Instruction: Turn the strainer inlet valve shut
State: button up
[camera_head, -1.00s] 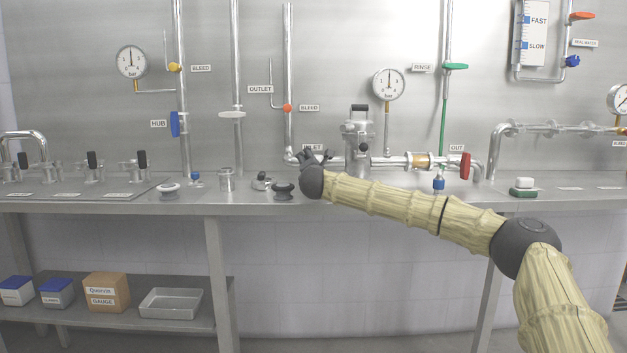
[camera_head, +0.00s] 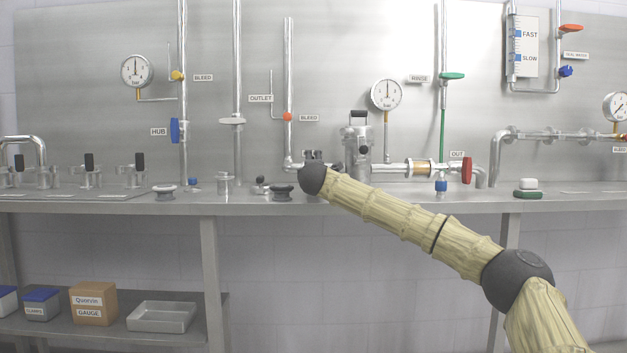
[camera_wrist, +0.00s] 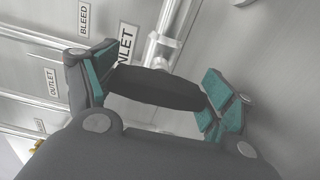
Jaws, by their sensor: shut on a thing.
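The strainer inlet valve's handle (camera_wrist: 155,88) is a dark, flat oval in the wrist view. It lies between the two teal-padded fingers of my gripper (camera_wrist: 162,82), which is shut on it. The partly covered INLET label (camera_wrist: 126,45) is on the wall behind it. In the head view my gripper (camera_head: 314,156) is at the pipe just left of the strainer (camera_head: 357,140). My wrist hides the handle there, so its angle against the pipe is hard to tell.
The OUT valve's red handle (camera_head: 466,171) is right of the strainer. A pressure gauge (camera_head: 386,94) hangs above. Dark-topped fittings (camera_head: 282,192) stand on the bench (camera_head: 350,204) left of my wrist.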

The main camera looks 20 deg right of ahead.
jog(key=shift+d+f, duration=0.1)
dwell(0.4)
jog(key=o, duration=0.9)
jog(key=shift+d, duration=0.1)
jog(key=shift+o, duration=0.2)
jog(key=shift+r, duration=0.2)
